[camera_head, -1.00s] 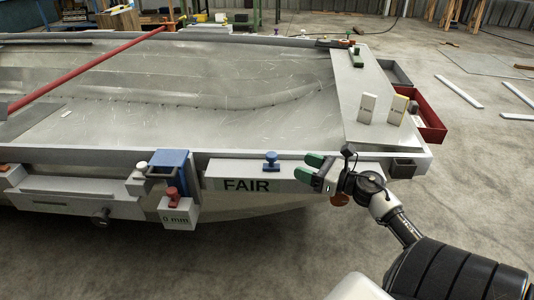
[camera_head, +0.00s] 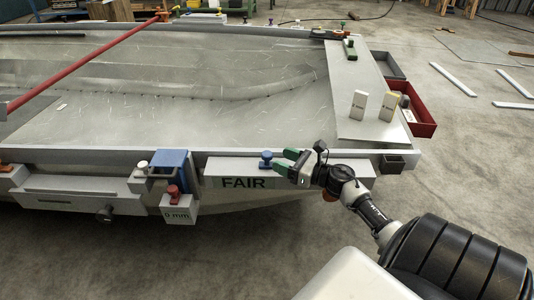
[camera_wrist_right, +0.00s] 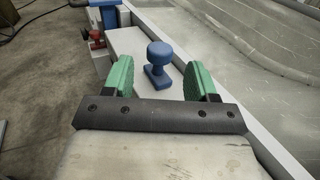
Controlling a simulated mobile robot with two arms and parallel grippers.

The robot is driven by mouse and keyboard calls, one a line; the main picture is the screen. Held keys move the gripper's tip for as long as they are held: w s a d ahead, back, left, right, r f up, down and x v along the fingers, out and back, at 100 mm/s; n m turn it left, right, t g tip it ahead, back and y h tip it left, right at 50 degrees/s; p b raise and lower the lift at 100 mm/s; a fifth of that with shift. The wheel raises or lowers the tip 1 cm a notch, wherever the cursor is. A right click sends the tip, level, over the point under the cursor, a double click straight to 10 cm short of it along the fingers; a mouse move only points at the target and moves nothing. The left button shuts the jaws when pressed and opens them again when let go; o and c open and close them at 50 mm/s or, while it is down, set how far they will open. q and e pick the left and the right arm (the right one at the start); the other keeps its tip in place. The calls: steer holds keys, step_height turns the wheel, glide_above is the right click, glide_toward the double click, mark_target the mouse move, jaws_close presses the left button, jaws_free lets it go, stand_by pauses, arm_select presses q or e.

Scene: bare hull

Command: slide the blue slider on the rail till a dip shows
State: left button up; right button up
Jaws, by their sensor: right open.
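The blue slider (camera_head: 266,160) is a small knob with a rounded head on a base, standing on top of the pale rail (camera_head: 225,166) marked FAIR. It also shows in the right wrist view (camera_wrist_right: 159,58), upright and between the two green fingers, a little beyond their tips. My right gripper (camera_head: 284,162) is open and empty, just right of the slider in the head view. In the right wrist view the right gripper (camera_wrist_right: 163,80) has clear gaps on both sides of the knob. No dip is visible on the rail. My left gripper is not in view.
A blue block (camera_head: 170,163) and a red knob (camera_head: 173,192) on a "0 mm" box stand left of the rail. The hull (camera_head: 190,95) lies behind it. Two small upright blocks (camera_head: 358,104) stand on the right end panel. A red tray (camera_head: 422,120) hangs at the right.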

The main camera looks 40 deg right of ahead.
mark_target(267, 153)
steer(key=x, duration=0.6)
steer(key=shift+c, duration=0.4)
jaws_close()
steer(key=s+d+b, duration=0.2)
steer(key=s+d, duration=0.1)
steer(key=shift+d+f, duration=0.15)
steer(key=shift+s+d, duration=0.2)
steer(key=shift+s, duration=0.05)
steer(key=shift+o, duration=0.4)
jaws_free()
